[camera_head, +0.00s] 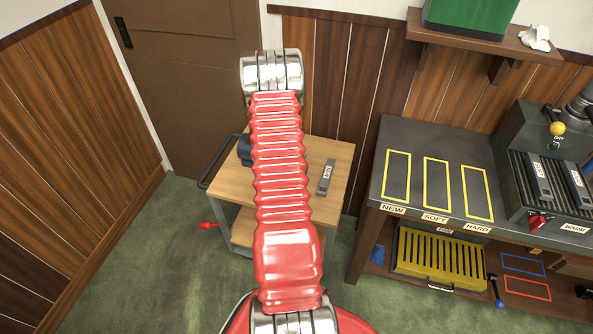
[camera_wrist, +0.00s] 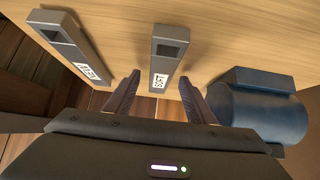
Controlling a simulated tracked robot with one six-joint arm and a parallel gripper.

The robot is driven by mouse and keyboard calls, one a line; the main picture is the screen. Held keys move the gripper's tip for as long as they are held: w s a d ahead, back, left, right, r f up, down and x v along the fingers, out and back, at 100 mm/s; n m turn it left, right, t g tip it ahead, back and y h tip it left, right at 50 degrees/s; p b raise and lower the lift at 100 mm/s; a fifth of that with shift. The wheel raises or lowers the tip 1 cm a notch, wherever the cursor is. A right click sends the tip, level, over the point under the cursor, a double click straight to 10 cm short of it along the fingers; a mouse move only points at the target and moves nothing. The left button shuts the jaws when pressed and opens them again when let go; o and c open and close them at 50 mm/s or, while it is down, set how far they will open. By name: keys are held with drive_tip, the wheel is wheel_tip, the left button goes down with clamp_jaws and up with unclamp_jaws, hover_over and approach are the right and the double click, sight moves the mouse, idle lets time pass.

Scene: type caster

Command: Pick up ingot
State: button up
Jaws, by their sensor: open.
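Two grey ingots with white labels lie on a wooden cart top. In the wrist view one ingot (camera_wrist: 168,50) lies at the middle, its labelled end between or just beyond my fingertips. I cannot tell if they touch it. A second ingot (camera_wrist: 75,42) lies to its left. In the head view one ingot (camera_head: 326,178) shows on the cart, right of my red arm; the other seems hidden behind the arm. My gripper (camera_wrist: 158,78) is open, with a finger on either side of the middle ingot's line. The gripper is hidden in the head view.
The wooden cart (camera_head: 338,155) stands near the door. A dark blue rounded object (camera_wrist: 265,103) sits on it, close to my right-hand finger. A workbench (camera_head: 405,215) with yellow outlines stands right. Two more bars (camera_head: 539,178) lie on the warmer there. Green floor is clear front left.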

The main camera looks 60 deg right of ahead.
drive_tip(key=shift+d+f, duration=0.4)
drive_tip(key=shift+f, duration=0.05)
drive_tip(key=shift+c, duration=0.5)
clamp_jaws()
drive_tip(key=shift+w+r, duration=0.1)
idle(0.8)
drive_tip(key=shift+d+r, duration=0.1)
